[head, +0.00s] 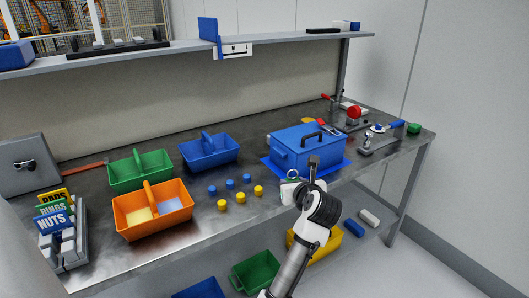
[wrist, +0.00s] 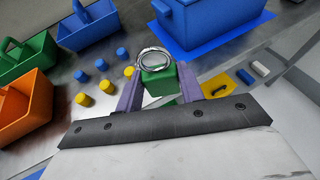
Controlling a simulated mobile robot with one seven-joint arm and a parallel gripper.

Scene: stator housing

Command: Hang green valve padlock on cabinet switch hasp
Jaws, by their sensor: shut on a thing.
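My gripper (head: 296,185) is shut on the green padlock (wrist: 158,82), which sits between the two purple-grey fingers in the wrist view. Its silver ring-shaped shackle (wrist: 153,57) points away from my wrist.
The blue toolbox (head: 300,150) on a blue mat is close behind my gripper. Several blue and yellow pegs (head: 240,194), an orange caddy (head: 152,219), a green caddy (head: 140,172), and a blue caddy (head: 209,153) lie toward the cabinet. A sign rack (head: 70,250) stands before it. A shelf (head: 270,45) overhangs the bench.

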